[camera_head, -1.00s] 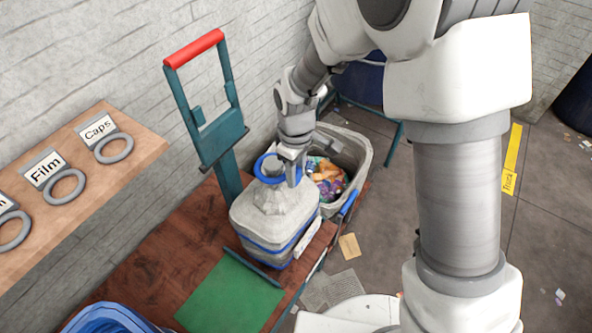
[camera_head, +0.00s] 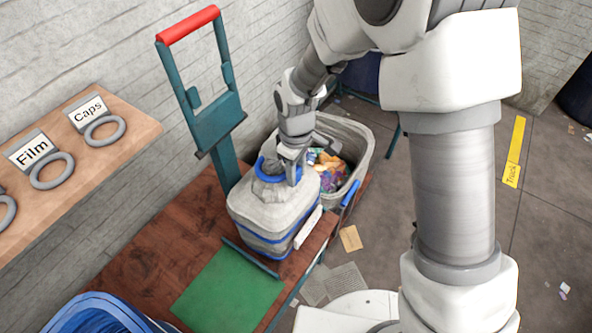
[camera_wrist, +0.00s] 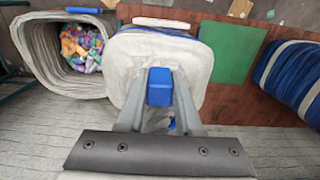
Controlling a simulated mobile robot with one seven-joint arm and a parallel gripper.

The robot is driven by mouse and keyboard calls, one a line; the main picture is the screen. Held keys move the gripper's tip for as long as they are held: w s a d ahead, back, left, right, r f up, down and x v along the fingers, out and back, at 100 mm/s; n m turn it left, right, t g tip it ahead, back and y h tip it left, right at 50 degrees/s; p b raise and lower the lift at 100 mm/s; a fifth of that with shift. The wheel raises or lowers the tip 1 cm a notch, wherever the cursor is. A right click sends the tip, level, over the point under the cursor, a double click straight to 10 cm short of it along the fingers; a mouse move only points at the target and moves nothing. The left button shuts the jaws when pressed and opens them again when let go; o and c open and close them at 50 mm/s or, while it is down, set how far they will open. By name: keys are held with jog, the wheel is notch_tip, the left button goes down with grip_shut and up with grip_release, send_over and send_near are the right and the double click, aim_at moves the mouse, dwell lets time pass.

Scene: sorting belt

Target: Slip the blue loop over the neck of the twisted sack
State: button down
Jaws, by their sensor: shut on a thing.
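The twisted sack (camera_head: 270,205) is pale grey with blue bands and stands on the brown bench; its neck (camera_head: 271,166) points up. The blue loop (camera_head: 260,170) is at the neck's height, its visible arc curving along the neck's left side; it seems to encircle the neck, but its right side is hidden behind my gripper. My gripper (camera_head: 292,166) is shut on the loop, right above the sack's top. In the wrist view, a blue part of the loop (camera_wrist: 159,87) sits between the two fingers, over the pale sack (camera_wrist: 198,62).
An open grey bin (camera_head: 358,150) with colourful scraps stands behind the sack. A teal frame with a red handle (camera_head: 188,25) rises to the left. A green mat (camera_head: 228,292) lies in front. A shelf at left holds grey rings under labels such as Caps (camera_head: 104,131).

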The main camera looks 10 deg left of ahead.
jog(key=c, duration=0.5)
grip_release()
jog(key=shift+r, duration=0.15)
notch_tip(320, 180, up, 17)
jog(key=p, duration=0.2)
jog(key=shift+p, duration=0.3)
jog(key=shift+r, duration=0.1)
jog(key=s+d+r+m+t+p, duration=0.1)
jog(key=s+d+r+m+t, duration=0.1)
jog(key=s+d+r+m, duration=0.2)
jog(key=s+d+r+m+t+p, duration=0.1)
jog(key=s+d+r+m, duration=0.4)
jog(key=d, duration=0.6)
jog(key=s+d+r+m+t+p, duration=0.1)
jog(key=s+d+r+m, duration=0.3)
jog(key=d, duration=0.4)
jog(key=shift+s+r+m+t, duration=0.35)
jog(key=shift+r+t, duration=0.3)
jog(key=shift+t, duration=0.15)
